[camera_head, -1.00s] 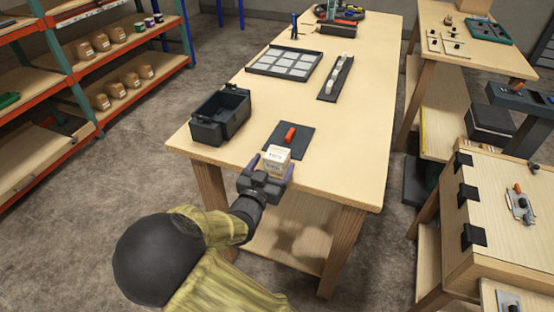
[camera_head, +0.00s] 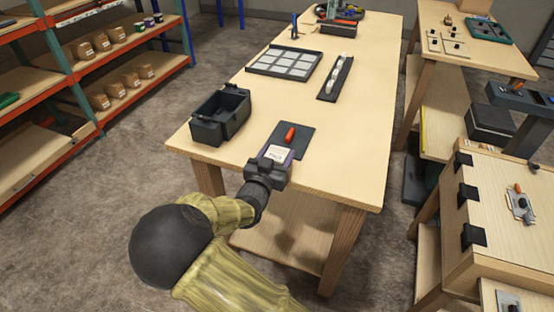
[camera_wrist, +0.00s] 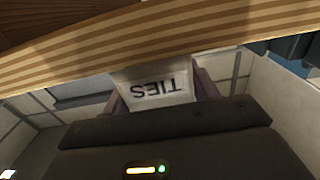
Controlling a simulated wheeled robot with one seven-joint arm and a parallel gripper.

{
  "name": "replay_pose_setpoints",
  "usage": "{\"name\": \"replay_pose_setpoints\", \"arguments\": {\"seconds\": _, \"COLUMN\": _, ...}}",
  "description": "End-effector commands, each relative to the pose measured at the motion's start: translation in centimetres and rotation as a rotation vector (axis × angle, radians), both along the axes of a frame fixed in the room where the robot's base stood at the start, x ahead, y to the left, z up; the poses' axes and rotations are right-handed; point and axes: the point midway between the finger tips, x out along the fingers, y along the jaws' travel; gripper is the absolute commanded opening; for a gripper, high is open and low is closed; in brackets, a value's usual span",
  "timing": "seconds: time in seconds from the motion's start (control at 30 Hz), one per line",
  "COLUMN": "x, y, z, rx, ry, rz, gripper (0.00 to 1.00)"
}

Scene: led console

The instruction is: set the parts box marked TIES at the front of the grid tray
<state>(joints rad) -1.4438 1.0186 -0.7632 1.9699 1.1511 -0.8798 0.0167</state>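The parts box (camera_head: 276,153) is small and white, at the near edge of the long workbench. In the wrist view its TIES label (camera_wrist: 154,86) shows upside down between my fingers. My gripper (camera_head: 277,157) is at the box, with one purple finger against each side, and looks shut on it. My gripper hides the box's lower part in the head view, so I cannot tell whether it touches the bench. The grid tray (camera_head: 250,68), dark-rimmed with pale square cells, lies farther back on the bench, left of centre.
A dark plate with a red handle (camera_head: 290,135) lies just behind the box. A black open bin (camera_head: 219,117) stands to its left. A narrow dark rack (camera_head: 334,80) with pale pieces lies right of the grid tray. Bare bench top (camera_head: 350,150) is free at right.

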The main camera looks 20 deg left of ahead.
Motion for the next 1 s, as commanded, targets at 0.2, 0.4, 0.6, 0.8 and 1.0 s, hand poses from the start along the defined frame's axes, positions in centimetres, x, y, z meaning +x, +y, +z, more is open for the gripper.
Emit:
{"name": "replay_pose_setpoints", "arguments": {"seconds": 0.2, "x": 0.0, "y": 0.0, "z": 0.0, "rx": 0.000, "ry": -0.001, "rz": 0.000, "gripper": 0.26}}
{"name": "replay_pose_setpoints", "arguments": {"seconds": 0.4, "x": 0.0, "y": 0.0, "z": 0.2, "rx": 0.001, "ry": -0.001, "rz": 0.000, "gripper": 0.26}}
{"name": "replay_pose_setpoints", "arguments": {"seconds": 0.6, "x": 0.0, "y": 0.0, "z": 2.1, "rx": 0.004, "ry": -0.001, "rz": 0.000, "gripper": 0.26}}
{"name": "replay_pose_setpoints", "arguments": {"seconds": 0.8, "x": 0.0, "y": 0.0, "z": 5.9, "rx": 0.007, "ry": -0.002, "rz": 0.000, "gripper": 0.26}}
{"name": "replay_pose_setpoints", "arguments": {"seconds": 1.0, "x": 0.0, "y": 0.1, "z": 9.2, "rx": 0.004, "ry": -0.001, "rz": 0.000, "gripper": 0.26}}
